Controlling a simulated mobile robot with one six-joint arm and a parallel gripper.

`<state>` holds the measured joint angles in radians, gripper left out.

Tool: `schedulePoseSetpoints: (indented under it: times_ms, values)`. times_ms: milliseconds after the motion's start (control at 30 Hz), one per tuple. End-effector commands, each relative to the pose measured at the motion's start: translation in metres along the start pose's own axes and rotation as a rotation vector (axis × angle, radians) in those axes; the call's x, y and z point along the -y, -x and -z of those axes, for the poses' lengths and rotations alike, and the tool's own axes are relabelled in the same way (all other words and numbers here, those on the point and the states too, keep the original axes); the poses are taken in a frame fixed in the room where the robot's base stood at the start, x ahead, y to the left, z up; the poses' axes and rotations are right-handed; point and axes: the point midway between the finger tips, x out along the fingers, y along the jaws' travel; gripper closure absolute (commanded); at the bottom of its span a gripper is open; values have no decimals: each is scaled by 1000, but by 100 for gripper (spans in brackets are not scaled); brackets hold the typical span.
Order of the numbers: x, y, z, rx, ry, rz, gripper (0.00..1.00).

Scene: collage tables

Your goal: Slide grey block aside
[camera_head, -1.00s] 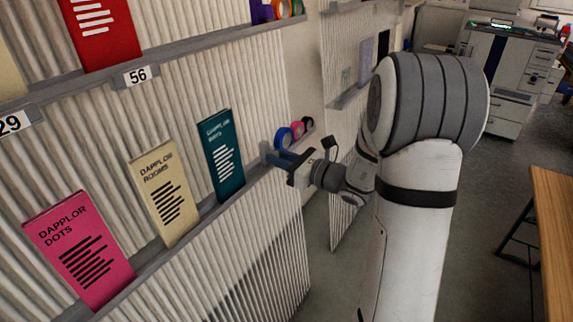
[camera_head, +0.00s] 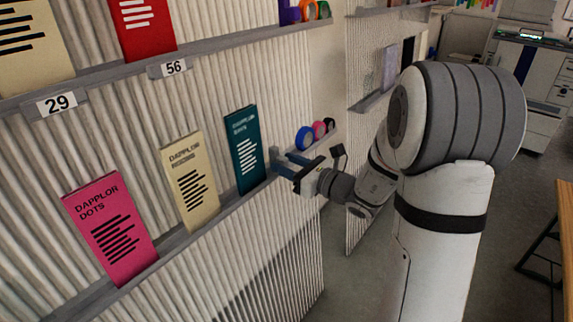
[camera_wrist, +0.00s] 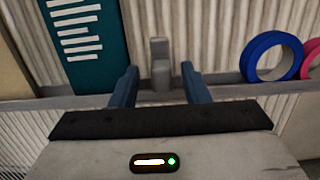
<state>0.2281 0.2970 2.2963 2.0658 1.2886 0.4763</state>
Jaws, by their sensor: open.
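The small grey block (camera_wrist: 160,65) stands upright on the narrow shelf ledge, with a taller back part and a lower front part. It is just right of the teal booklet (camera_wrist: 88,40). In the head view the block (camera_head: 274,156) is small and partly merges with my gripper. My gripper (camera_wrist: 162,80) is open, its two blue fingers pointing at the ledge. In the wrist view one finger is on each side of the block, with gaps between. The gripper (camera_head: 284,163) also shows in the head view. I cannot tell whether the fingertips reach beside the block.
A cream booklet (camera_head: 190,185) and a pink booklet (camera_head: 110,225) stand left along the ledge. Blue tape (camera_wrist: 272,56) and pink tape (camera_wrist: 312,60) rolls stand to the right. A ribbed panel (camera_head: 200,100) backs the ledge. A wooden table edge (camera_head: 566,215) is at far right.

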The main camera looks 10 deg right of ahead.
Motion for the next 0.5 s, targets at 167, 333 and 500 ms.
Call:
schedulePoseSetpoints:
  times_ms: [167,333,500]
  values:
    - [0,3,0,0,0,0,58]
    - [1,25,0,-1,-1,5,58]
    - [1,56,-1,0,0,5,58]
